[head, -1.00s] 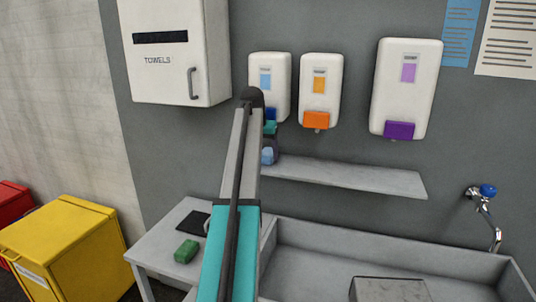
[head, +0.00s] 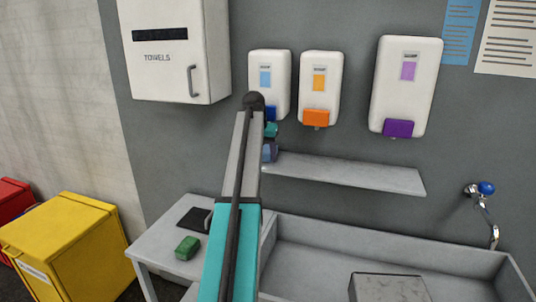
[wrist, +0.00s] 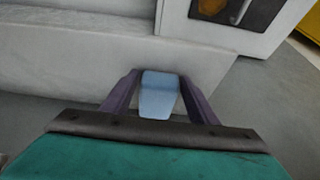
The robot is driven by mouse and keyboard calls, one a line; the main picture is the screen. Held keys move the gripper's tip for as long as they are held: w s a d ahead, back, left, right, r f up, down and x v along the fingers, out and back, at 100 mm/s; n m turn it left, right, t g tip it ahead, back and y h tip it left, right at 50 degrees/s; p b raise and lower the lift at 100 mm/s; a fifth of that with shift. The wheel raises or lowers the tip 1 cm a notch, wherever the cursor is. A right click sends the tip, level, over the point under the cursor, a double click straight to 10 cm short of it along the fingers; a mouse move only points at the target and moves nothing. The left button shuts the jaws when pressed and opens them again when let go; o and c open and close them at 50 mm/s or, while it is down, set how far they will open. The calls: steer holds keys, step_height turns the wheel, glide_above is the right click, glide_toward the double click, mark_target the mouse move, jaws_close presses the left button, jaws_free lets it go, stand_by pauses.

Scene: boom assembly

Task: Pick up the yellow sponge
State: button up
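A green sponge-like block (head: 187,247) lies on the grey side counter left of the sink in the head view. My gripper (wrist: 159,80) has purple fingers on both sides of a light blue block (wrist: 158,97) in the wrist view. The fingertips appear closed against its sides, and it sits clear of the counter. In the head view, my gripper (head: 269,152) is mostly hidden behind my arm, close to the left end of the wall shelf.
The wall shelf (head: 345,174) is bare where visible. A yellow bin (head: 70,250) stands at left.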

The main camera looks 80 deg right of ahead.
steer(key=c, duration=0.7)
steer(key=shift+a+r, duration=0.1)
steer(key=shift+w+a+r+b, duration=0.15)
steer(key=shift+a+r+b, duration=0.25)
steer(key=shift+a+b, duration=0.1)
steer(key=w+a+r+b, duration=0.2)
steer(key=a+r+b, duration=0.2)
steer(key=a+r, duration=0.3)
steer(key=a, duration=0.5)
steer(key=shift+w+a, duration=0.2)
steer(key=shift+a, duration=0.05)
